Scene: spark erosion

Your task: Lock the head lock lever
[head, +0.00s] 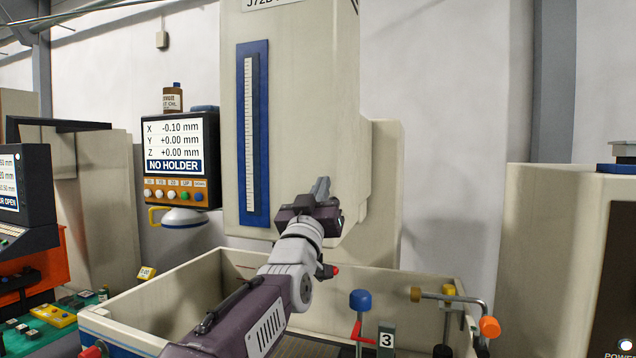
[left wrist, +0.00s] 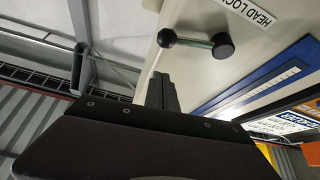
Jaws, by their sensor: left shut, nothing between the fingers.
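The head lock lever (left wrist: 195,42) shows in the left wrist view, on the machine head's pale face. In the head view I cannot make out the lever. My left gripper (head: 320,188) is shut and empty, in front of the lower part of the machine head (head: 300,120).
A display (head: 178,150) reading "NO HOLDER" stands left of the head. A beige-walled tank (head: 150,310) lies below, with a blue-knobbed red lever (head: 358,315) and an orange-ended rod (head: 460,300) at its right. The space right of the head is clear.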

